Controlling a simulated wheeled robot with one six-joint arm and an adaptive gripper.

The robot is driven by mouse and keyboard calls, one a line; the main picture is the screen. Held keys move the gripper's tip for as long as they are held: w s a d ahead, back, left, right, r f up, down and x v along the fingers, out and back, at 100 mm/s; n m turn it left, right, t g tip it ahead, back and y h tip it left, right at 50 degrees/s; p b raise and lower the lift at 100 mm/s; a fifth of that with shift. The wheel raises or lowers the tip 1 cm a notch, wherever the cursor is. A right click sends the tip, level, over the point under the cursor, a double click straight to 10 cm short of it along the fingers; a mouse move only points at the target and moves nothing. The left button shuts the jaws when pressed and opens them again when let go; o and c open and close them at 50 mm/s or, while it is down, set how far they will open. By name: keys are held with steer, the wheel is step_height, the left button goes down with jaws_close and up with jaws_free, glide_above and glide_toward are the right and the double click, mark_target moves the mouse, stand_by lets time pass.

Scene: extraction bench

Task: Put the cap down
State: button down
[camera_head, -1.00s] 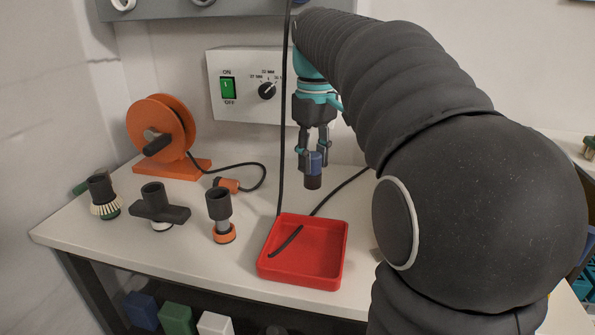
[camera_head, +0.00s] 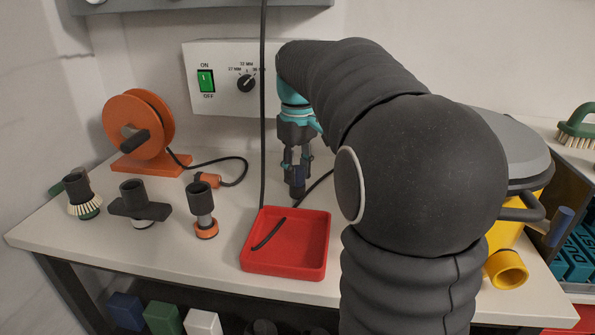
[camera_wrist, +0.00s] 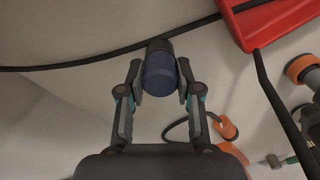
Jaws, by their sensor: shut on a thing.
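My gripper (camera_head: 297,162) points down over the back of the white bench, behind the red tray. It is shut on the cap (camera_head: 297,188), a small cylinder with a dark lower end and a blue body. In the wrist view the cap (camera_wrist: 159,75) sits upright between the two fingers, its blue side showing. The cap's lower end is at or close above the bench top (camera_head: 225,225); I cannot tell whether it touches. A black cable passes close by the cap.
The red tray (camera_head: 249,262) stands in front, with a short black strip inside. Three dark-topped nozzles (camera_head: 201,200) stand at left, near an orange reel (camera_head: 137,135). A black cable (camera_head: 263,110) hangs down left of my gripper. A yellow container (camera_head: 502,235) is at right.

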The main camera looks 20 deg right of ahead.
mark_target(298, 168)
steer(key=c, duration=0.8)
jaws_free()
steer(key=shift+r+p, duration=0.6)
steer(key=shift+r, duration=3.2)
